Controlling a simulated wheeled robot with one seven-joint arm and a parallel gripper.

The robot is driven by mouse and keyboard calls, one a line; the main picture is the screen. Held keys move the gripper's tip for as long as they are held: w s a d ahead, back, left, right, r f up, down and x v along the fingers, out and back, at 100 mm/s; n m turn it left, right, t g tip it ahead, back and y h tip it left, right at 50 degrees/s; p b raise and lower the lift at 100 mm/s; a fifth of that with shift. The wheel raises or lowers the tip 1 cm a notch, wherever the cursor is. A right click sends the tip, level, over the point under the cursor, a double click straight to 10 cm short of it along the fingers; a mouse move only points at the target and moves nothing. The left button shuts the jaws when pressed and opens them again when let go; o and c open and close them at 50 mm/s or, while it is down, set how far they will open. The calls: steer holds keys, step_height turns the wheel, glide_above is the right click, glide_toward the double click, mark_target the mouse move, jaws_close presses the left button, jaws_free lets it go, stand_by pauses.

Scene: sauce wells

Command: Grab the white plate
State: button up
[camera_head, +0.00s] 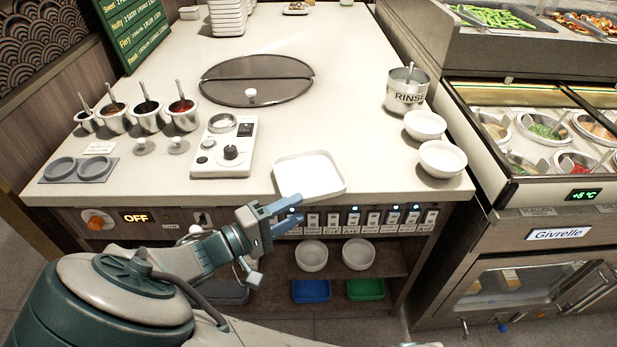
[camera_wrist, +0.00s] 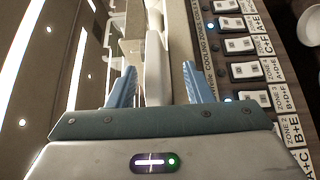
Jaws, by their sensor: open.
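The white plate (camera_head: 308,176) is a shallow, rounded-square dish. It lies flat at the front edge of the pale counter, its near rim at or slightly over the edge. My gripper (camera_head: 297,210) is open, its blue fingers just in front of and below the plate's near rim in the head view. In the wrist view a white, edge-on shape (camera_wrist: 156,70), which looks like the plate, shows between the spread fingertips (camera_wrist: 160,82). I cannot tell whether either finger touches it.
A control box with a knob (camera_head: 226,148) stands left of the plate. Sauce pots (camera_head: 148,116) are further left. White bowls (camera_head: 442,158) and a RINSE pot (camera_head: 407,92) stand right. Labelled switches (camera_head: 352,219) line the counter front below. A round dark lid (camera_head: 257,80) lies behind.

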mark_target(309, 202)
steer(key=x, duration=0.5)
steer(key=shift+s+r, duration=0.1)
steer(key=shift+r, duration=0.25)
jaws_close()
